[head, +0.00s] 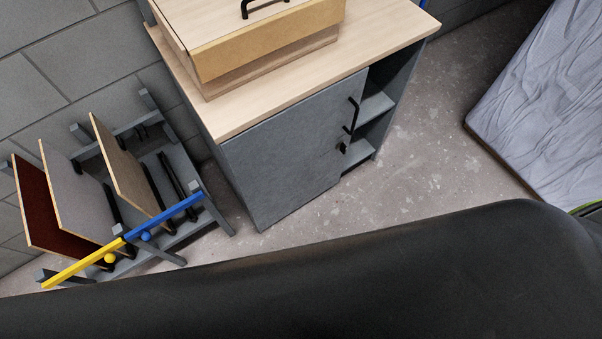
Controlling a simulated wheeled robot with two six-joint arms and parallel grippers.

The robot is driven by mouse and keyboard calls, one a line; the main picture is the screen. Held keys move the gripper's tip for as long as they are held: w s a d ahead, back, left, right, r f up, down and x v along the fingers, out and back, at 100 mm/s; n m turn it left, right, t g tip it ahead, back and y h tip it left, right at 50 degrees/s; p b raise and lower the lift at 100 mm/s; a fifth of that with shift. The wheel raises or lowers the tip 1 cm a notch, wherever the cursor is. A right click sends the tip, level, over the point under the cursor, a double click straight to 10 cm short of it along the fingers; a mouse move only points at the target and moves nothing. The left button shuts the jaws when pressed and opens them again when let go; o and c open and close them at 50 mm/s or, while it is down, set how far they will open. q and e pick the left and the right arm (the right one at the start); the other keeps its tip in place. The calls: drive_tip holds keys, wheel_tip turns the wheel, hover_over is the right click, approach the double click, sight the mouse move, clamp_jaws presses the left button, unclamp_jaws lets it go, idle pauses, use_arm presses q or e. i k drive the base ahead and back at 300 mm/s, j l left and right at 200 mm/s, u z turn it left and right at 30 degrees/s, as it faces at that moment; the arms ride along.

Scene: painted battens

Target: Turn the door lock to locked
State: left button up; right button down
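The grey cabinet door (285,150) stands below a pale wood top and looks shut or nearly so. A black bar handle (352,115) is on its right side. A small black piece (341,148), which looks like the lock, sits just below the handle near the door's right edge. It is too small to tell which way it is turned. Neither of my grippers is in view. A large dark shape, likely part of my own arm, fills the bottom of the head view.
A wooden box (270,50) with a black handle stands on the cabinet top (400,30). Open shelves (376,106) are right of the door. A rack (180,165) with upright boards and yellow and blue battens stands left. A grey-sheeted surface (545,110) is at right. Floor between is clear.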

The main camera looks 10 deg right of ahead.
sight(341, 145)
drive_tip(key=l+z, duration=0.3)
drive_tip(key=l, duration=2.5)
